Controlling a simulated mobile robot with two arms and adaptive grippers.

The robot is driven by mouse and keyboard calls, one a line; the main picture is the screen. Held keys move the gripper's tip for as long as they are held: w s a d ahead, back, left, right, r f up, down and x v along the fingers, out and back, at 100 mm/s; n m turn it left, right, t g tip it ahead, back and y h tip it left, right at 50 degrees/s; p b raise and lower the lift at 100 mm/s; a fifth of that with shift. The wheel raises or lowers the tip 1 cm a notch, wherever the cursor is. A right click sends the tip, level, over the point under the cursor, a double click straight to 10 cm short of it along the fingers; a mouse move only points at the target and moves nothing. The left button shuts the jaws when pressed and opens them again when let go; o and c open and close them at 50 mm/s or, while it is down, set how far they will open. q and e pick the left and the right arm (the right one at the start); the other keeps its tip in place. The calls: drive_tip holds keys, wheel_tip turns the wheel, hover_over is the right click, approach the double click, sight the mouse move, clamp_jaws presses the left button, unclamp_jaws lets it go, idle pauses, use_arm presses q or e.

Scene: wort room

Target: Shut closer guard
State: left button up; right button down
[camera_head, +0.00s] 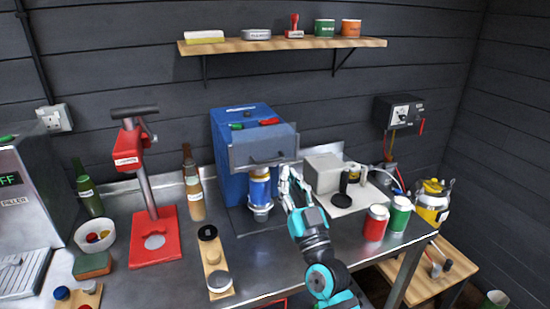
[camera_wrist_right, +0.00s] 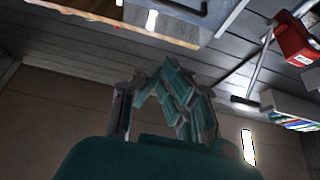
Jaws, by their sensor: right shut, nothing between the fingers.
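The closer is a blue machine (camera_head: 230,165) against the back wall, with a green and a red button on top. Its grey guard (camera_head: 262,148) is a flat panel with a dark handle, standing raised across the upper front. Below the guard, a blue can (camera_head: 260,188) stands on a round metal pedestal in the open front. My right gripper (camera_head: 286,176) is shut and empty, just right of the can and below the guard's right end. Whether it touches the closer is unclear. The right wrist view shows its fingers (camera_wrist_right: 172,88) together. My left gripper is not in view.
A grey box (camera_head: 322,172) and a white board with a black stand are right of my gripper. A red can (camera_head: 375,222) and a green can (camera_head: 399,213) stand near the right edge. A red bottle capper (camera_head: 154,236), bottles and a wooden strip (camera_head: 215,262) are left.

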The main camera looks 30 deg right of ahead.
drive_tip(key=p+x, duration=0.4)
drive_tip(key=x, duration=0.5)
drive_tip(key=f, duration=0.2)
drive_tip(key=w+f, duration=0.1)
drive_tip(key=shift+d+f+b, duration=0.1)
drive_tip(key=shift+f+b, duration=0.3)
wheel_tip(320, 180, down, 12)
drive_tip(key=b, duration=0.8)
drive_tip(key=shift+r, duration=0.15)
